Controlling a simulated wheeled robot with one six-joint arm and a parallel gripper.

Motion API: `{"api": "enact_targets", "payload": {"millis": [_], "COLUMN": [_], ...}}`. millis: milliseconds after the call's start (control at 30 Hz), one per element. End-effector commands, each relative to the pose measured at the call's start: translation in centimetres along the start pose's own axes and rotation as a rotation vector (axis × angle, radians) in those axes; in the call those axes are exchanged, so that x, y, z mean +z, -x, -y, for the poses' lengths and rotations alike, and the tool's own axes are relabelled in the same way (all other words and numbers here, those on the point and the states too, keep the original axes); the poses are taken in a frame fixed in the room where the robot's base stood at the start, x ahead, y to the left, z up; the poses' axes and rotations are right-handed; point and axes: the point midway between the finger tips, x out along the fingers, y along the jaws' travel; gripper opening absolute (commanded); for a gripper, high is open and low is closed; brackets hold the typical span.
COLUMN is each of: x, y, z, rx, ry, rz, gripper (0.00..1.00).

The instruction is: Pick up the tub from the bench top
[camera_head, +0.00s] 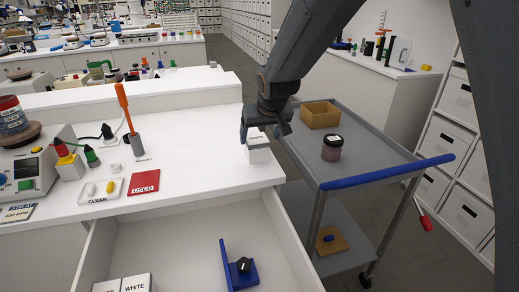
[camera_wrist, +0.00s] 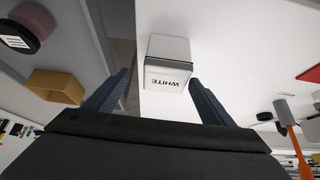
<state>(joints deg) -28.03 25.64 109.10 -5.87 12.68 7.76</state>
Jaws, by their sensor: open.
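A white tub (camera_head: 259,152) stands at the right end of the white bench top (camera_head: 190,120), close to its edge. In the wrist view the tub (camera_wrist: 168,50) shows the word WHITE, upside down. My gripper (camera_head: 264,135) is right above the tub in the head view and hides part of it. In the wrist view its two dark fingers (camera_wrist: 160,78) are apart, one to each side of the tub's near face. I cannot tell whether either finger touches it.
An open drawer (camera_head: 190,240) below holds a blue holder (camera_head: 240,272) and white tubs (camera_head: 125,285). A grey cart (camera_head: 365,155) at right carries a tan bin (camera_head: 320,114) and dark-lidded jar (camera_head: 332,148). A red USED mat (camera_head: 145,182) and orange-handled tool (camera_head: 124,105) are left.

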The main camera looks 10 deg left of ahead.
Motion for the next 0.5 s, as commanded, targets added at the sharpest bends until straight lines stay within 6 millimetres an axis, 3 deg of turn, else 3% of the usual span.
{"api": "enact_targets", "payload": {"millis": [500], "x": [-0.3], "y": [-4.9], "z": [0.7], "rx": [-0.002], "ry": [0.004], "rz": [0.002], "gripper": [0.77]}}
